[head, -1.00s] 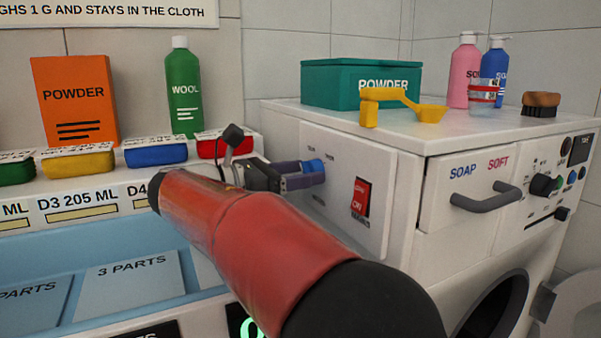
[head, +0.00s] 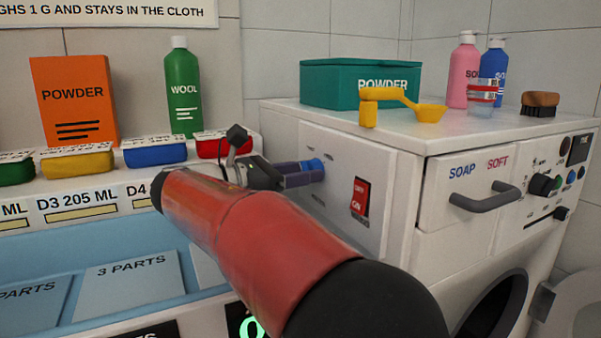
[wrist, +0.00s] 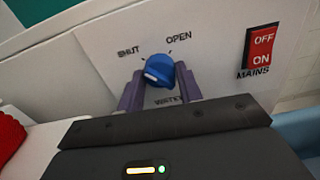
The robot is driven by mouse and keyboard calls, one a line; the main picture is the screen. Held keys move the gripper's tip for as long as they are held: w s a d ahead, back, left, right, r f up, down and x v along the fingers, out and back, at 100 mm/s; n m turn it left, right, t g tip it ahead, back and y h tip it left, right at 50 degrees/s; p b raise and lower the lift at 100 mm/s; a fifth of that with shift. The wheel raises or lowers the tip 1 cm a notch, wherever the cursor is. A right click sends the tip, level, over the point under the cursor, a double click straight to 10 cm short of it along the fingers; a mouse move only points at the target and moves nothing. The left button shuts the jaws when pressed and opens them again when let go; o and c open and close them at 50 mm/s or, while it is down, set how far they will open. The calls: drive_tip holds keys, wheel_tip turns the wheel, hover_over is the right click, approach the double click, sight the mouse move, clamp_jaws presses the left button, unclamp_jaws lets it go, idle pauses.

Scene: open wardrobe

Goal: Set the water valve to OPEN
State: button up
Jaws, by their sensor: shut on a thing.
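The water valve is a blue knob (wrist: 159,70) on the white side panel of the machine. In the wrist view it sits below the printed words SHUT (wrist: 128,53) and OPEN (wrist: 179,37), with the partly hidden word WATER under it. A pale mark shows on the knob's lower left; I cannot tell for sure which word the knob points to. My gripper (wrist: 160,76) is shut on the knob, one purple finger on each side. In the head view the knob (head: 316,168) shows just past the fingertips of my gripper (head: 312,172).
A red MAINS switch (wrist: 260,48) is on the same panel, right of the valve; it also shows in the head view (head: 360,198). A teal powder box (head: 340,85) and yellow scoop (head: 395,105) stand on top. A soap drawer handle (head: 485,198) sticks out at right.

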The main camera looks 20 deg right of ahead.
drive_tip(key=shift+f+m+b, duration=0.1)
drive_tip(key=shift+m+b, duration=2.15)
drive_tip(key=shift+m, duration=5.65)
drive_tip(key=o, duration=1)
